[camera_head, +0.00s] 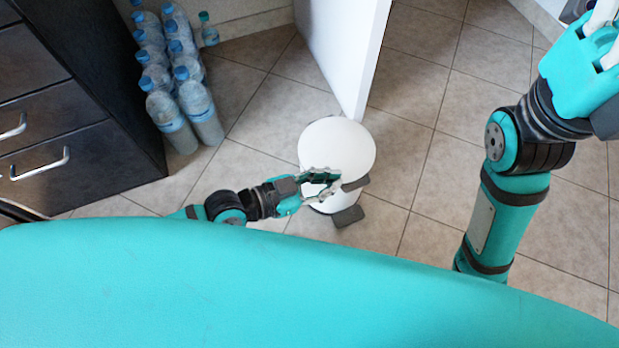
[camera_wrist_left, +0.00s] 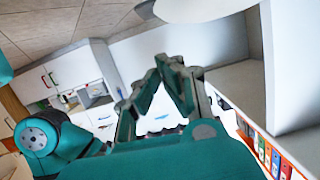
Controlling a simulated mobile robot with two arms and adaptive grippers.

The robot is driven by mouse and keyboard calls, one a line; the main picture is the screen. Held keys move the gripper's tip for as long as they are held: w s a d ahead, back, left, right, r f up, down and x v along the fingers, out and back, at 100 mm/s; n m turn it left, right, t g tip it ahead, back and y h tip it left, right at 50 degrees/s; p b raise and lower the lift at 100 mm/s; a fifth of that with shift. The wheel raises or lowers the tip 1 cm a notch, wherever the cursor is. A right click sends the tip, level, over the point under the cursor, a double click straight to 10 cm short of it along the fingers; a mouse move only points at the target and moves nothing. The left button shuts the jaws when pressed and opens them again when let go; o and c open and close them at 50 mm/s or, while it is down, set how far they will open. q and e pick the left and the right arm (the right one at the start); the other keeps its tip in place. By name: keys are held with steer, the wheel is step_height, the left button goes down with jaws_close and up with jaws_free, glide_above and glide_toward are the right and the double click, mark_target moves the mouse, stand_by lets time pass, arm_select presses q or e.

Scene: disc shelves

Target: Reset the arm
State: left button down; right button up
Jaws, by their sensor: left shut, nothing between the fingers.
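My left arm reaches in from the left in the head view. Its gripper (camera_head: 338,181) is shut and empty, and it shows in front of a white round bin on the floor. In the left wrist view the two fingers of the left gripper (camera_wrist_left: 167,68) lean together at their tips with nothing between them. My right arm stands at the right of the head view. Its gripper (camera_head: 603,35) is at the top right corner, where the picture edge cuts off the fingers, so their opening cannot be told.
The white bin (camera_head: 337,143) stands beside the lower end of a white door or panel (camera_head: 345,50). Several water bottles (camera_head: 175,85) stand near a dark drawer cabinet (camera_head: 75,110). Tiled floor (camera_head: 430,130) is clear between bin and right arm. Colored binders (camera_wrist_left: 270,155) show in the wrist view.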

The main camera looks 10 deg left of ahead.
arm_select(q)
steer(key=shift+p+v, duration=0.5)
steer(key=shift+v, duration=1.7)
steer(key=shift+r, duration=0.15)
